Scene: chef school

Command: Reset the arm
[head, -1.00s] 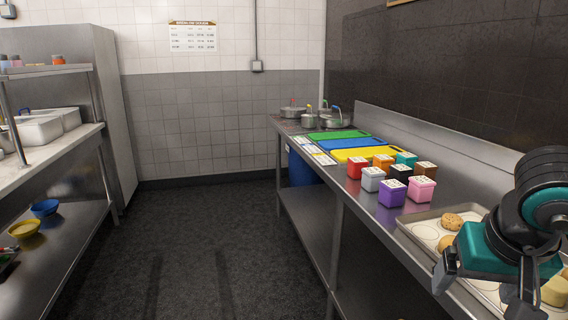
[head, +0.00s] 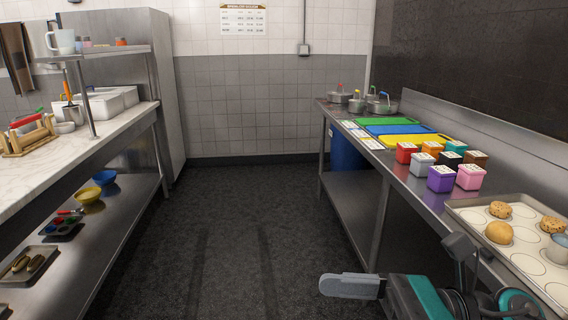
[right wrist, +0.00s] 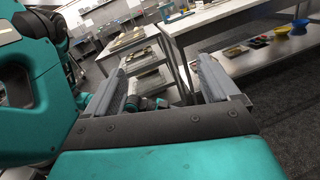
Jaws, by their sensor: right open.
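My right gripper (head: 392,264) is low at the bottom right of the head view, in front of the right counter's edge. Its teal body and grey fingers show. In the right wrist view the right gripper (right wrist: 163,76) has its two fingers wide apart with nothing held between them. My left gripper is not in the head view, and I cannot make it out in the right wrist view.
The right counter holds a baking tray (head: 470,214) with cookies, several coloured boxes (head: 441,179), cutting boards (head: 405,129) and pots (head: 382,104). A left shelf unit (head: 100,153) holds bowls and containers. The dark floor (head: 240,240) between is clear.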

